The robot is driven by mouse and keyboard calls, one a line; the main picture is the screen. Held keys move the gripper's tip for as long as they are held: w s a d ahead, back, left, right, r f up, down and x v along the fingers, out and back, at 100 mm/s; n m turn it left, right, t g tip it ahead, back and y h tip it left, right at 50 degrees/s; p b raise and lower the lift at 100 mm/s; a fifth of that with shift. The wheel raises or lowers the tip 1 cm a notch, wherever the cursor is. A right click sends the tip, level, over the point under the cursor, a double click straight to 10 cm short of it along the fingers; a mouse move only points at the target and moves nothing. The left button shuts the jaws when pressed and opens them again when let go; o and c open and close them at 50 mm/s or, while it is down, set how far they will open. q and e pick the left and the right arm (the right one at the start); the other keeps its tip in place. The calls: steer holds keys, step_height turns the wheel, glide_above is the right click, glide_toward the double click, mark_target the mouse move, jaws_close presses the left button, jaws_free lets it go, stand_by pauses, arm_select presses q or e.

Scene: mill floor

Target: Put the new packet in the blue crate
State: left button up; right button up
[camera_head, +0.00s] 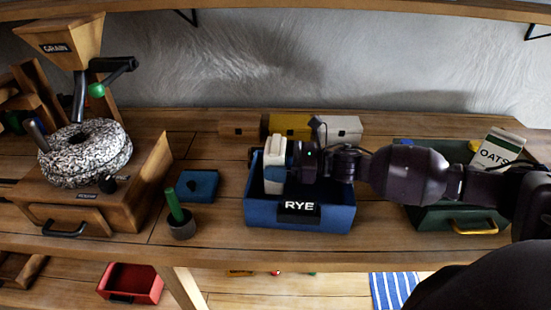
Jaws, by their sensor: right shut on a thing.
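The blue crate (333,217), labelled RYE, stands on the bench in the middle of the view. My right gripper (284,162) reaches in from the right over the crate and is shut on a pale cream packet (273,152). The packet is upright at the left part of the crate, with its lower end within the crate's opening. I cannot tell whether it touches the crate's floor. My gripper and arm hide much of the crate's inside. My left gripper is not in view.
A green crate (437,219) with an OATS packet (497,150) stands at right, behind my arm. Yellow (290,125) and white (345,128) boxes stand behind the blue crate. A grain mill (85,155), a green-handled tool (176,207) and a blue flat piece (200,184) are left.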

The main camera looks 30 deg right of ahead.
steer(key=shift+f, duration=0.2)
steer(key=shift+f, duration=0.1)
steer(key=o, duration=1)
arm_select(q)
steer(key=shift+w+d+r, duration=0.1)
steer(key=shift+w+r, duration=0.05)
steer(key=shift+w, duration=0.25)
